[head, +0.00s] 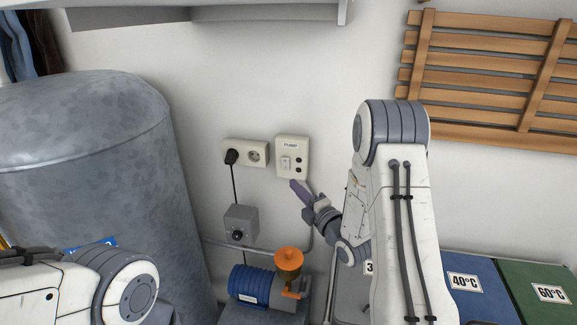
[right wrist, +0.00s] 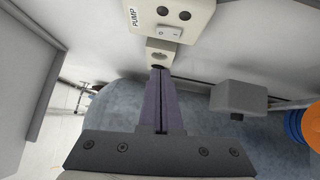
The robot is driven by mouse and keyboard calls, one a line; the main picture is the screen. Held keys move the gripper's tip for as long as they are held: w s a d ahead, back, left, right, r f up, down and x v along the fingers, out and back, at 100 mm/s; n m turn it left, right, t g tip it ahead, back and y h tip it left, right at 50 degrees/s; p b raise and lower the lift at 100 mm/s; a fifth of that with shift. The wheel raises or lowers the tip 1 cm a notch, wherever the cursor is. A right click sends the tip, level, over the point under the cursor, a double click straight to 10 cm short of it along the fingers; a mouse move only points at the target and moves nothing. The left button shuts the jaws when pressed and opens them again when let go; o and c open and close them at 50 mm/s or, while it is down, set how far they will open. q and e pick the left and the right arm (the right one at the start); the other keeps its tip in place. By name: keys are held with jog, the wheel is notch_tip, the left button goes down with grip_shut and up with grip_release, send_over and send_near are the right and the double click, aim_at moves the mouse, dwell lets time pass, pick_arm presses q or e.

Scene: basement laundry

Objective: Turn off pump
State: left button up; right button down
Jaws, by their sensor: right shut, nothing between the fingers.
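The cream switch plate marked PUMP (head: 292,145) is on the wall in the middle of the head view, with a white rocker switch (head: 286,163) and two dark round knobs or lamps. The right wrist view also shows the plate (right wrist: 146,14) and rocker (right wrist: 169,33) at the top. My right gripper (head: 293,184) is shut and empty, its purple fingers just below the plate; contact cannot be told. In the right wrist view the fingers (right wrist: 158,72) point towards the plate side. The blue pump (head: 250,285) with an orange top (head: 289,262) stands below. My left gripper is out of view.
A double socket (head: 257,153) with a black plug (head: 231,156) is left of the plate. A grey box (head: 240,224) hangs below it. A large grey tank (head: 90,150) fills the left. A wooden slatted rack (head: 480,70) and lidded bins (head: 480,300) are at right.

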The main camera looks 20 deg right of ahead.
jog(key=p, duration=0.2)
send_near(281, 160)
jog(key=w+a, duration=0.2)
jog(key=a, duration=0.1)
jog(key=w+d, duration=0.2)
jog(key=w, duration=0.1)
jog(key=shift+w+r+p, duration=0.15)
jog(key=shift+w+p, duration=0.15)
jog(key=shift+p, duration=0.05)
